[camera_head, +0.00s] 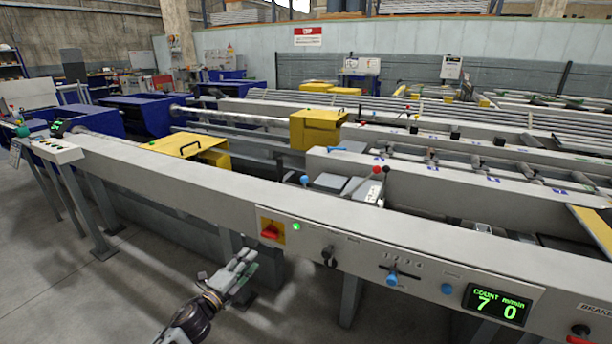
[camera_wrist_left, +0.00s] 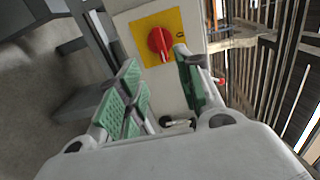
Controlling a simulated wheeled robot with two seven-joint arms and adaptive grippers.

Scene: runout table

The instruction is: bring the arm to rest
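My left gripper (camera_head: 243,265) is in front of the runout table's grey front panel (camera_head: 180,178), below and left of a red rotary switch (camera_head: 270,231) on a yellow plate. My left arm comes in from the bottom edge. In the left wrist view the gripper (camera_wrist_left: 160,78) has its green-padded fingers apart with a gap between them, and nothing is held. The red switch (camera_wrist_left: 159,41) shows beyond the fingertips there. I cannot tell the exact distance to the panel. My right gripper is not in view.
A green lamp (camera_head: 296,226), a black knob (camera_head: 328,256), a blue-knobbed lever (camera_head: 391,279) and a green count display (camera_head: 497,304) line the panel. Table legs (camera_head: 350,300) stand below. Open floor (camera_head: 110,300) lies to the left.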

